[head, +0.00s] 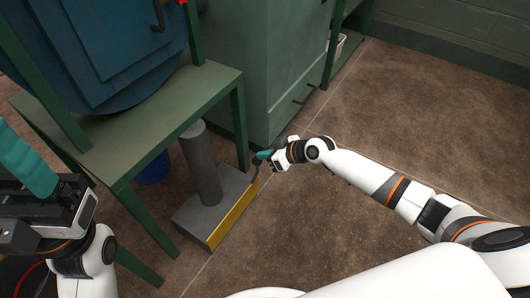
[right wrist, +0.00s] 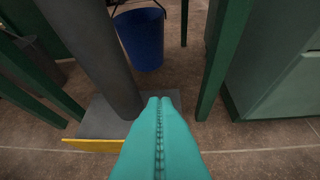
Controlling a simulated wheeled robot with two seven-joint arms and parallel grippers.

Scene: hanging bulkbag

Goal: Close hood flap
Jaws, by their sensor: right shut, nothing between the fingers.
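No part is clearly identifiable as the hood flap. A blue square panel (head: 120,40) lies against a rounded dark blue body at upper left, above a green stand; a dark handle (head: 157,16) shows near its upper right. I cannot tell whether the panel is open or closed. My right gripper (head: 259,157) is shut and empty, low beside the stand's right leg; its teal fingers meet in the right wrist view (right wrist: 160,100). My left gripper (head: 28,165) is close to the camera at the left edge, left of the stand; its jaw opening is unclear.
A grey post (head: 201,165) on a yellow-edged grey base (head: 210,215) stands near my right gripper. A blue bucket (right wrist: 140,38) hangs or stands under the green stand (head: 170,120). A green cabinet (head: 265,70) stands behind. The floor at right is clear.

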